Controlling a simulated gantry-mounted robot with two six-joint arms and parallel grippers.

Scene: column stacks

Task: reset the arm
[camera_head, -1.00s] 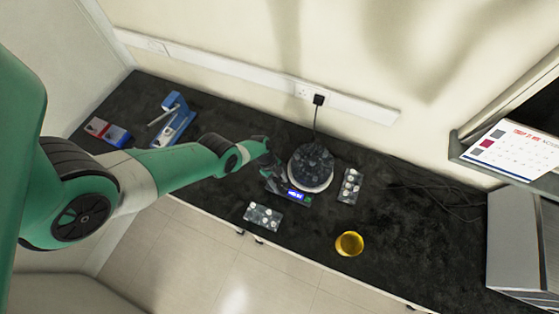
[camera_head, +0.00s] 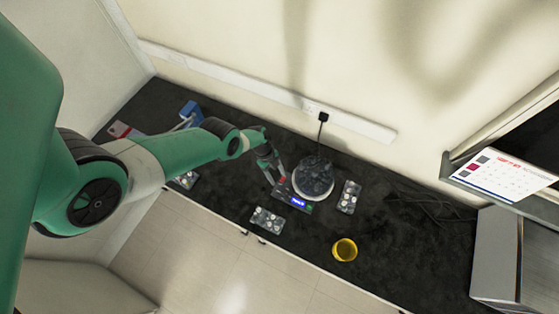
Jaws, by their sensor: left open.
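My left arm (camera_head: 190,150) reaches in from the left over the black counter. Its gripper (camera_head: 276,181) is open and points down at the left side of a device with a round dark top and a lit blue display (camera_head: 298,202). I cannot tell whether the fingers touch the device. Nothing shows between the fingers. My right gripper is not in view.
Blister packs lie at the device's front (camera_head: 267,219), right (camera_head: 349,197) and under my arm (camera_head: 187,180). A yellow cup (camera_head: 344,250) stands near the front edge. A blue apparatus (camera_head: 191,110) is partly hidden behind my arm. A calendar (camera_head: 498,176) is at right.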

